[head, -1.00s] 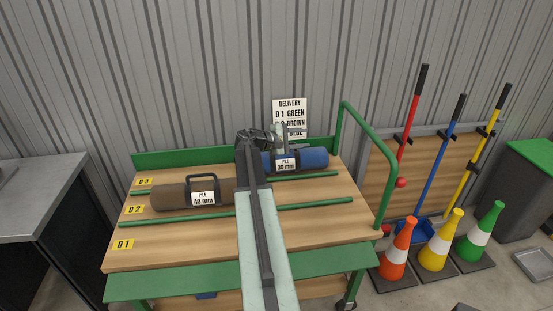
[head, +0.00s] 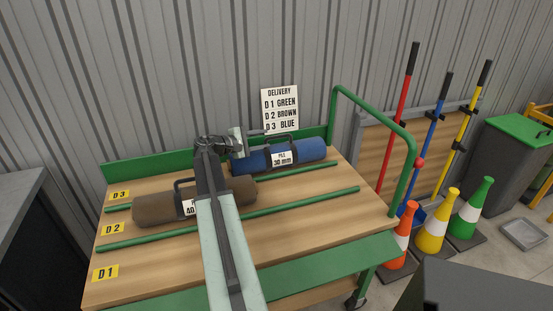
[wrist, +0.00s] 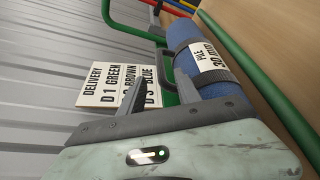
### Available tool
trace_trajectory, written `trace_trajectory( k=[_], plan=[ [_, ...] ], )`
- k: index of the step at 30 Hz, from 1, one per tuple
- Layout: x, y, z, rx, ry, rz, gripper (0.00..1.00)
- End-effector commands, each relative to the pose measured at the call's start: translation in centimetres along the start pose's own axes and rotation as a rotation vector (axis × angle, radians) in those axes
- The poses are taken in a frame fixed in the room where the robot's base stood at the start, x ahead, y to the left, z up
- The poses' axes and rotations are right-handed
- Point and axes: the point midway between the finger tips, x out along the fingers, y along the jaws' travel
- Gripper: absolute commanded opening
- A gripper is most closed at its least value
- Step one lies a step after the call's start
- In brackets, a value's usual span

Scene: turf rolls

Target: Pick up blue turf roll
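The blue turf roll (head: 312,150) lies in the back lane D3 of the wooden cart bed. It has a black carry handle and a white "PILE 30 mm" label. My gripper (head: 268,132) is just above and behind its handle in the head view. In the wrist view my gripper (wrist: 160,90) has two grey fingers apart, with nothing visibly clamped. The blue roll (wrist: 228,55) is to the right there, and its dark handle (wrist: 166,62) shows close beyond the fingers. Contact with the handle cannot be told.
A brown turf roll (head: 160,208) lies in lane D2, partly behind my arm. Green rails (head: 300,203) divide the lanes. A delivery sign (head: 281,108) stands behind the cart against the corrugated wall. The cart's green handle (head: 385,125) rises at right. Front lane D1 is empty.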

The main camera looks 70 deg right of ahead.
Motion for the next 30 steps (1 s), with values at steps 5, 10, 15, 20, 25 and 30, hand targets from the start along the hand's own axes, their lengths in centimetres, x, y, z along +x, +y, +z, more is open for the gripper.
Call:
trace_trajectory(
  k=[5, 10, 15, 20, 25, 30],
  plan=[
    [2.3, -0.1, 0.0, 0.000, -0.002, -0.002, 0.40],
    [2.9, -0.1, 0.1, 0.000, -0.002, -0.002, 0.40],
    [5.5, -0.3, 0.3, 0.001, -0.003, -0.003, 0.40],
    [7.8, -0.2, 0.3, 0.001, -0.002, -0.002, 0.40],
    [7.8, -0.2, 0.4, 0.001, -0.001, -0.001, 0.40],
    [7.8, -0.2, 0.5, 0.001, -0.002, -0.002, 0.00]
  ],
)
